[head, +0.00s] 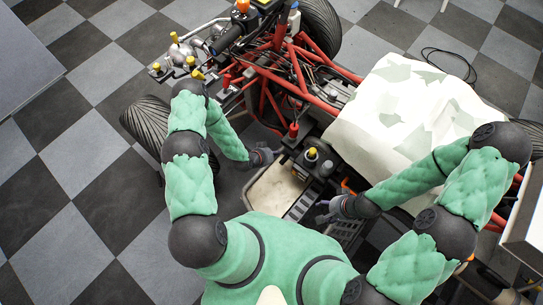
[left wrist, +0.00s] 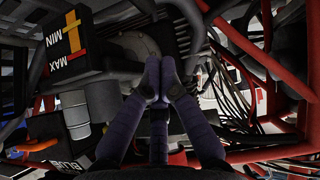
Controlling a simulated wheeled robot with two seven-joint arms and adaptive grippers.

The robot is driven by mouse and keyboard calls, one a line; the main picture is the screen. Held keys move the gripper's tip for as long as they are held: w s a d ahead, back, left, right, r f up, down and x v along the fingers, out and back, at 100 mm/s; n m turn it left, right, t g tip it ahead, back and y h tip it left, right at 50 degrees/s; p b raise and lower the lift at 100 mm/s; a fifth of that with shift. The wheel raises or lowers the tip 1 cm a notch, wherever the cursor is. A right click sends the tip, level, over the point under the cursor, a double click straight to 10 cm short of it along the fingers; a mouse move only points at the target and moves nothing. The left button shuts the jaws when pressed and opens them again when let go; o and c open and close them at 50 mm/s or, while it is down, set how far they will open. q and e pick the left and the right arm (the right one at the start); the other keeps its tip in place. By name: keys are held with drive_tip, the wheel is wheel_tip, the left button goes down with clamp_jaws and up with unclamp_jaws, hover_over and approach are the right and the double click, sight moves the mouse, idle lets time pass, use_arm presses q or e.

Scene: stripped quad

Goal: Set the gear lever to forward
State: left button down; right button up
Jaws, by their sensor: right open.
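The stripped quad has a red tube frame (head: 300,75). In the head view a small red upright (head: 293,130) and a short yellow-topped knob (head: 312,153) stand near its middle. I cannot tell which is the gear lever or how it is set. My left gripper (head: 266,156) is left of both and apart from them. In the left wrist view its purple fingers (left wrist: 159,72) meet at the tips with nothing seen between them, in front of dark machine parts. My right gripper (head: 326,212) is open and empty, below the yellow-topped knob, over the footwell.
A camouflage cloth (head: 400,105) covers the quad's right side. A pale floor panel (head: 273,190) lies below my left gripper. Black tyres (head: 147,122) stand at the left and top. In the left wrist view a black MIN/MAX reservoir (left wrist: 70,45), red tubes and cables crowd the fingers.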

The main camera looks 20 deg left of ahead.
use_arm(q)
drive_tip(key=w+f+b, duration=0.1)
drive_tip(key=f, duration=0.1)
drive_tip(key=w+d+f+b, duration=0.1)
drive_tip(key=f, duration=0.1)
drive_tip(key=d+f+b, duration=0.1)
drive_tip(key=f, duration=0.2)
drive_tip(key=shift+w+f+b, duration=0.1)
drive_tip(key=shift+w+b, duration=0.25)
drive_tip(key=shift+w, duration=0.05)
drive_tip(key=shift+f, duration=0.1)
drive_tip(key=shift+n+h, duration=0.3)
drive_tip(key=shift+h, duration=0.1)
drive_tip(key=f, duration=0.2)
drive_tip(key=a+f, duration=0.1)
drive_tip(key=f, duration=0.3)
drive_tip(key=shift+w+a+f, duration=0.2)
drive_tip(key=shift+w, duration=0.05)
drive_tip(key=shift+f, duration=0.45)
